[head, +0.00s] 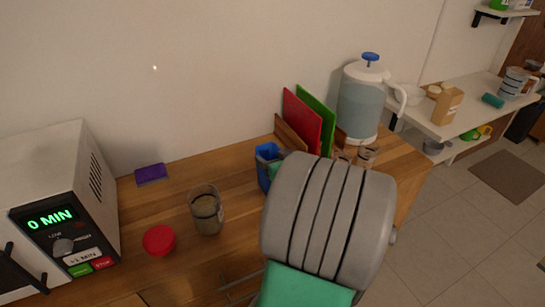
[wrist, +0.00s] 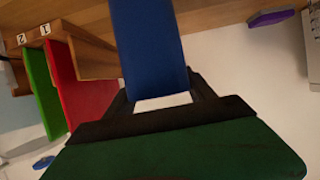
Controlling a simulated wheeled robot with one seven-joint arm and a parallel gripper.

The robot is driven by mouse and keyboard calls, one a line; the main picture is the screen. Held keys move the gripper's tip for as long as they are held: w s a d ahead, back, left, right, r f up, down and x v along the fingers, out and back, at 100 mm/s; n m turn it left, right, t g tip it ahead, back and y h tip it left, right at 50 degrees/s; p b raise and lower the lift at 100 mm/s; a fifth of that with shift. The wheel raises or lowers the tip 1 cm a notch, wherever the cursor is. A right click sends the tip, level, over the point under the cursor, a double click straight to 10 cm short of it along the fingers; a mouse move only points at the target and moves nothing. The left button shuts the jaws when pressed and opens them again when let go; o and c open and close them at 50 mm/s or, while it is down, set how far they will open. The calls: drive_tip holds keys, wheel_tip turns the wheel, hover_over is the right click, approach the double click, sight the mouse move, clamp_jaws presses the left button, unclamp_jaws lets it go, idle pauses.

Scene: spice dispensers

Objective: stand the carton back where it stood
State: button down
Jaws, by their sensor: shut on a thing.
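A blue carton (wrist: 148,45) with a white patch is held between the black fingers of my gripper (wrist: 165,100) in the wrist view. The fingers are shut on it. In the head view the carton (head: 265,168) shows as a small blue shape over the wooden counter, left of my grey arm. My arm hides much of the carton and nearly all of the gripper there. I cannot tell whether the carton's bottom touches the counter.
A glass jar (head: 207,211) and a red lid (head: 159,240) are left of the carton. A purple sponge (head: 151,174) lies near the wall, beside a microwave (head: 68,215). Red (head: 301,122) and green (head: 318,115) boards and a pitcher (head: 364,103) stand behind.

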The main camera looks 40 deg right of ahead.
drive_tip(key=shift+f+b, duration=0.15)
drive_tip(key=shift+b, duration=0.15)
drive_tip(key=shift+c, duration=1.6)
unclamp_jaws()
